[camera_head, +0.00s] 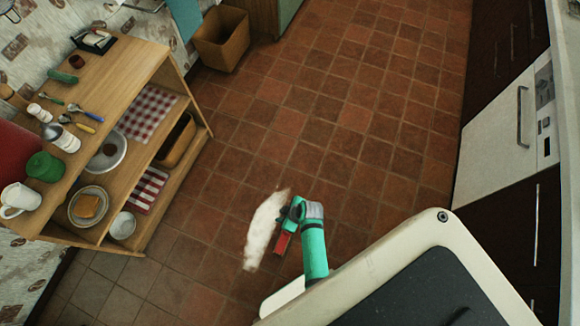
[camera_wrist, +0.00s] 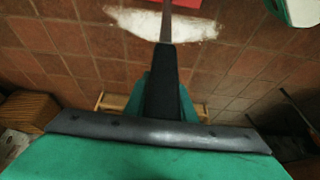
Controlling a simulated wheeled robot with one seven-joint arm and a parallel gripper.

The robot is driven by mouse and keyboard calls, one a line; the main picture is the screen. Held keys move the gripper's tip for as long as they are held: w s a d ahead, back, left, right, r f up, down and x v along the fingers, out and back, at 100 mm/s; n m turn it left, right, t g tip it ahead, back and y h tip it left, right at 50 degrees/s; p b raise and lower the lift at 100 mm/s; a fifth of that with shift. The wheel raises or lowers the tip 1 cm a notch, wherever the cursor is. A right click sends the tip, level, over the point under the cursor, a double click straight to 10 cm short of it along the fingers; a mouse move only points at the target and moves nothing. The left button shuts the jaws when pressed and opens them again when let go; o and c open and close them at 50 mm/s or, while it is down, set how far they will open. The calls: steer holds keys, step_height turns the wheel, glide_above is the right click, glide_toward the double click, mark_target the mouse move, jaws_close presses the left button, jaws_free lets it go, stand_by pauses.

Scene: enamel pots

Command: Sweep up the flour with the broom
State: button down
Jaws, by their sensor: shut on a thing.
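The flour (camera_head: 264,228) is a long white patch on the tiled floor, left of my arm in the head view. In the wrist view the flour (camera_wrist: 130,22) lies across the top. My gripper (camera_wrist: 166,44) is shut on the thin brown-grey handle of the broom (camera_wrist: 166,22), which runs over the flour to a red part at the top edge. In the head view my gripper (camera_head: 293,213) is just right of the flour, and a red part of the broom (camera_head: 282,243) shows below it. Whether bristles touch the floor is hidden.
A wooden shelf unit (camera_head: 150,62) with dishes and cutlery stands at left. A wooden bin (camera_head: 222,40) is at the top. White and dark cabinets (camera_head: 500,130) line the right. The tiled floor between them is clear.

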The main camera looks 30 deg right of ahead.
steer(key=w+a+r, duration=0.2)
steer(key=w+a, duration=0.6)
steer(key=w, duration=0.4)
steer(key=w+a+r, duration=0.2)
steer(key=w+a, duration=0.7)
steer(key=w, duration=0.2)
steer(key=shift+w+a, duration=0.3)
steer(key=shift+w, duration=0.05)
stand_by(0.6)
steer(key=shift+r, duration=0.1)
